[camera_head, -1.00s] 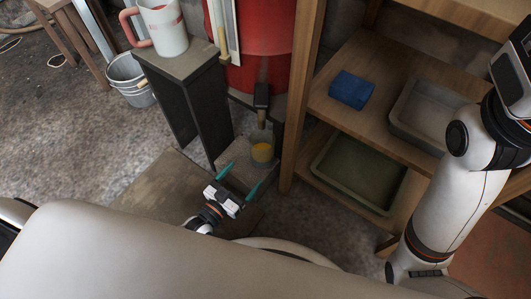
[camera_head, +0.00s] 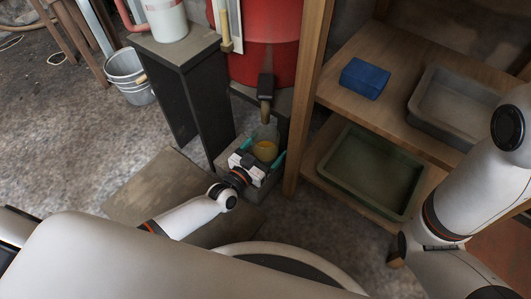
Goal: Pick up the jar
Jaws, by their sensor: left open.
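The gripper body hides the jar's lower front. My right arm shows at the right, but its gripper is out of view.
A dark stand (camera_head: 190,85) with a white and pink jug (camera_head: 165,18) is left of the jar. A wooden shelf (camera_head: 345,108) at the right holds a blue block (camera_head: 365,78), a grey tray (camera_head: 418,118) and a green tray (camera_head: 335,182). A metal bucket (camera_head: 125,72) stands at the far left.

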